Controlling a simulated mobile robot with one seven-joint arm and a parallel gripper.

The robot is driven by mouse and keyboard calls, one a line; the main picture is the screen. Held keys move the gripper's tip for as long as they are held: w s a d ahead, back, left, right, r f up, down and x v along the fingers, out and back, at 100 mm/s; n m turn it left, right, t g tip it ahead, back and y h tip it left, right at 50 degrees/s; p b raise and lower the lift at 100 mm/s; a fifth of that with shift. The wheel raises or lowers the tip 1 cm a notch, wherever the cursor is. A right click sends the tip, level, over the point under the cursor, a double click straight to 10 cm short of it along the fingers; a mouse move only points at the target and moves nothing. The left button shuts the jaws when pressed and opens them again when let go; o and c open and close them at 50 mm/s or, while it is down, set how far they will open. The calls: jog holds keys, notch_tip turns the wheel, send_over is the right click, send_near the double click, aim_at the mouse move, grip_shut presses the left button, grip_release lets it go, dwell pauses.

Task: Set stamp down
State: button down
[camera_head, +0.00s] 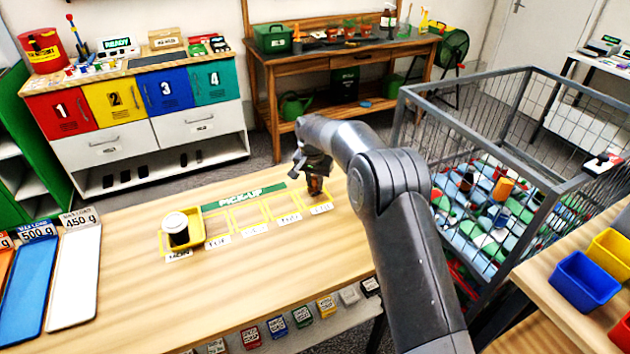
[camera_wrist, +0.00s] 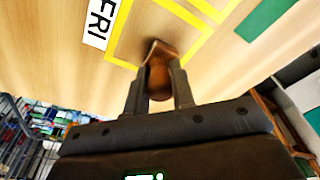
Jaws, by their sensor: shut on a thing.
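The stamp (camera_head: 314,186), small and brown, is between the fingers of my gripper (camera_head: 314,178), at the rightmost outlined slot of the PICK-UP strip. In the wrist view the brown stamp (camera_wrist: 160,58) is between the two dark fingers of my gripper (camera_wrist: 160,85). It is over the yellow-outlined slot beside the white FRI label (camera_wrist: 101,22). My fingers are shut on it. I cannot tell whether its base touches the table (camera_head: 220,290).
A yellow tray (camera_head: 195,222) with a dark, white-topped container (camera_head: 177,230) stands at the strip's left end. The slots between are empty. A wire cage (camera_head: 455,130) with mixed items stands to the right. Flat load trays (camera_head: 75,275) lie at the left.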

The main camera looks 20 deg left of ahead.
aim_at(313, 192)
jog(key=c, duration=1.2)
grip_release()
jog(key=shift+c, duration=0.2)
notch_tip(313, 192, up, 12)
jog(key=s, duration=0.1)
jog(key=shift+s, duration=0.4)
